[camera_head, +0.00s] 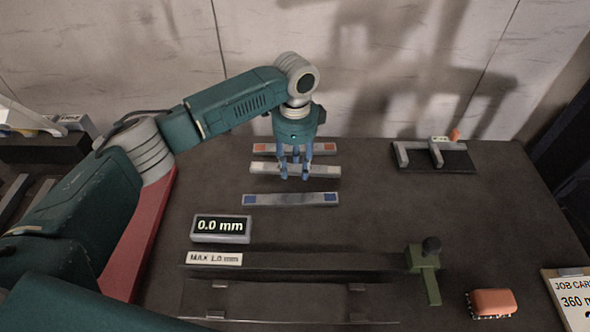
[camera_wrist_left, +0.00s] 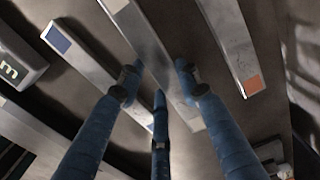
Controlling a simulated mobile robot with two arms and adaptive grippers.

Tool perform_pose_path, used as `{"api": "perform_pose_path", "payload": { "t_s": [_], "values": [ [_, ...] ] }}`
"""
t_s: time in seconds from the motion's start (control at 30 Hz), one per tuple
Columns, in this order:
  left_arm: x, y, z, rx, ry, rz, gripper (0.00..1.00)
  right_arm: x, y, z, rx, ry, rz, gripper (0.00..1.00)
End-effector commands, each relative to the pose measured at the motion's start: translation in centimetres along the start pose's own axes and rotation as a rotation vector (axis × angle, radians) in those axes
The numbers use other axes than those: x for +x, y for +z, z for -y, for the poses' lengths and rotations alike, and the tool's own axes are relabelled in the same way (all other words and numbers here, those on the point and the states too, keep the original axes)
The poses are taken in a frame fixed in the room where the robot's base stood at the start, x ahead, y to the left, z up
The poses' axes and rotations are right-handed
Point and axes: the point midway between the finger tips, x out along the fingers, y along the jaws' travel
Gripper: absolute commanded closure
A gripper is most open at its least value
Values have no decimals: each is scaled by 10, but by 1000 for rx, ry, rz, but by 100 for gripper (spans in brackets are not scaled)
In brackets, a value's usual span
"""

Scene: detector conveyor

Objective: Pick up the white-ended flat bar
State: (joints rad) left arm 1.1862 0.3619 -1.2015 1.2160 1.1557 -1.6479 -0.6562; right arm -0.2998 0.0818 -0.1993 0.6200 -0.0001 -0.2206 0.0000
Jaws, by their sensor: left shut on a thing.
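The white-ended flat bar (camera_head: 263,167) is grey metal and lies crosswise between a red-ended bar (camera_head: 261,149) behind it and a blue-ended bar (camera_head: 291,199) in front. My left gripper (camera_head: 295,176) points down and its blue fingers are shut on the white-ended bar near its middle. In the left wrist view this bar (camera_wrist_left: 146,45) runs between the fingers (camera_wrist_left: 157,82), and the fingers hide part of it. I cannot tell whether the bar touches the table. My right gripper is not in view.
A 0.0 mm display (camera_head: 221,228) stands front left. A long dark rail with a green clamp (camera_head: 424,262) crosses the front. An orange-topped brush (camera_head: 493,302) lies front right, and a dark fixture (camera_head: 434,157) sits back right. The table right of the bars is clear.

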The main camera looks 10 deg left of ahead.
Motion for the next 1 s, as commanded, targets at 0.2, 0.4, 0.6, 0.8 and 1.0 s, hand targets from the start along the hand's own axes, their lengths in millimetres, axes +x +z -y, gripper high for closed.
{"api": "perform_pose_path", "payload": {
  "t_s": [0.2,0.4,0.6,0.8,1.0],
  "values": [
    [-41,-1,2,1,-9,-5,100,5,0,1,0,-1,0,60],
    [-86,-1,2,1,-9,-5,100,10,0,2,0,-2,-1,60],
    [-130,-1,1,1,-7,-5,100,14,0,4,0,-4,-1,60],
    [-162,0,1,0,-6,-3,100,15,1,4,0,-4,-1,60],
    [-177,0,1,0,-5,-3,100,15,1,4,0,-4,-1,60]
  ]
}}
